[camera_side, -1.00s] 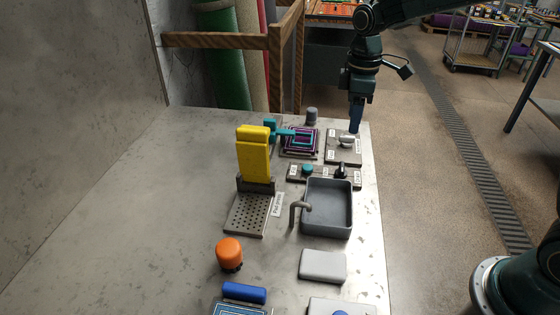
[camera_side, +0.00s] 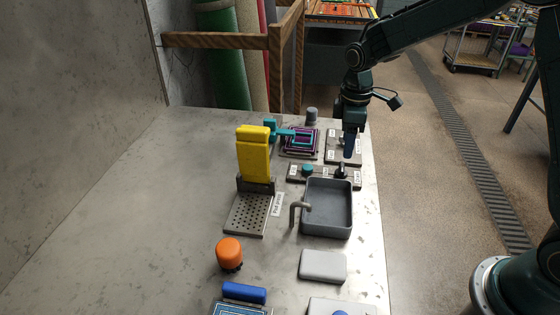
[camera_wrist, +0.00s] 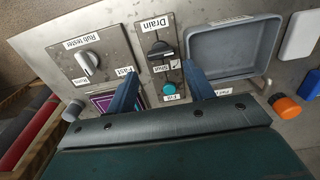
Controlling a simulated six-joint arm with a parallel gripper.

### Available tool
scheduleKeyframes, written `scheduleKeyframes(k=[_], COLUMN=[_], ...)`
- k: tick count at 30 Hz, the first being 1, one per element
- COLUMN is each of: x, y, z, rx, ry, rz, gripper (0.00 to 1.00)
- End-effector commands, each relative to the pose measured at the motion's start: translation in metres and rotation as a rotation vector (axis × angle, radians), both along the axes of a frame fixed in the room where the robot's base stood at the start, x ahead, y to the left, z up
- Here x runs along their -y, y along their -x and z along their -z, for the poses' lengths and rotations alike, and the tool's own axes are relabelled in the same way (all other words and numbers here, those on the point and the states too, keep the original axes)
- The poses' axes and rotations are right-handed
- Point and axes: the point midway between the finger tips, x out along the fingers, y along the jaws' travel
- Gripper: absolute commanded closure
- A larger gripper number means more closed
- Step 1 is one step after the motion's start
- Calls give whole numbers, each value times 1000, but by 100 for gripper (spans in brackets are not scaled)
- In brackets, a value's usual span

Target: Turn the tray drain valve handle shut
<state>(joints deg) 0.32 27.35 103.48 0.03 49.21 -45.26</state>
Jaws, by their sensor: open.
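In the side view, the handle (camera_side: 341,170) is at the panel's right end. The grey tray (camera_side: 328,205) stands in front of the panel.
A teal button (camera_wrist: 169,88) is on the same panel, close to the handle. The rub tester plate with its pale knob (camera_wrist: 88,62) lies behind, partly covered by my gripper in the side view. A yellow scrubber block (camera_side: 254,160) stands left. The table's left side is clear.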

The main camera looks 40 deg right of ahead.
Motion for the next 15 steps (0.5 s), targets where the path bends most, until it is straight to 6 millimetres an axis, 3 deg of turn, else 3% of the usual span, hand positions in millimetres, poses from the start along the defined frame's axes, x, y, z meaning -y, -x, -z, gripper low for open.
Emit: scheduleKeyframes(k=[6, 15], x=[0, 0], y=[1, 0], z=[35, 66], rx=[-4, -2], ry=[0, 1], rz=[0, 0], gripper=[47, 47])
